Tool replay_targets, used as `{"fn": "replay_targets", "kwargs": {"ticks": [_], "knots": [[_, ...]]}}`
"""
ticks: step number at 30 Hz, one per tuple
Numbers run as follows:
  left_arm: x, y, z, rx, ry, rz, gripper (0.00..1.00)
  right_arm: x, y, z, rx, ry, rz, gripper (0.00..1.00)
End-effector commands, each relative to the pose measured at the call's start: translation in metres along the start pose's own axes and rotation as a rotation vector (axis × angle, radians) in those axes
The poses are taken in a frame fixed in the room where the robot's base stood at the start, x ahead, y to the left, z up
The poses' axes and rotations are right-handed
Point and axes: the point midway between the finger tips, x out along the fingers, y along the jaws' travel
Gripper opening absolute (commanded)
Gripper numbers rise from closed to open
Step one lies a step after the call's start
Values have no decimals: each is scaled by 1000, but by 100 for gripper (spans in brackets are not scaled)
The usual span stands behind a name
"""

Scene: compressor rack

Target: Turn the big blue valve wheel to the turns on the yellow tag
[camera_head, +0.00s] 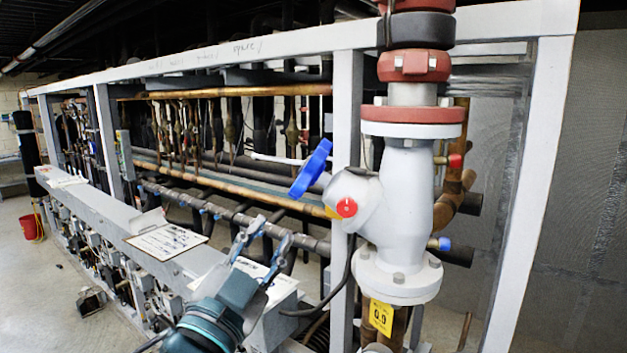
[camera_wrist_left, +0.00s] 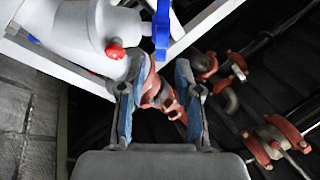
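The big blue valve wheel (camera_head: 311,170) is seen nearly edge-on, tilted, on the left side of the white valve body (camera_head: 398,210). In the left wrist view the wheel (camera_wrist_left: 161,28) shows as a blue bar at the top, beyond the fingertips. My right gripper is not in view.
A red knob (camera_head: 346,207) sits on the valve close to the wheel. A grey upright post (camera_head: 346,110) stands behind the valve. A clipboard (camera_head: 166,241) lies on the grey ledge at left. Copper and dark pipes run behind. Open floor shows at far left.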

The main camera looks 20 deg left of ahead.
Motion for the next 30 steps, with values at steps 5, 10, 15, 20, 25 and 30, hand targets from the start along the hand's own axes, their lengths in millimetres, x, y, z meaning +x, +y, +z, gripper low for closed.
{"fn": "replay_targets", "kwargs": {"ticks": [5,10,15,20,25,30], "knots": [[6,2,-8,12,7,-7,33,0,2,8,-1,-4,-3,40],[41,6,-14,15,7,-5,33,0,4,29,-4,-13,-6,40],[82,7,-17,16,7,-5,33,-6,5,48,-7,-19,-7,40],[121,3,-11,11,5,-4,33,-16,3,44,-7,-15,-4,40],[152,4,-9,11,4,-1,33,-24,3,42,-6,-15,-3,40],[166,4,-9,12,6,-3,33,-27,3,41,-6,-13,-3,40]]}}
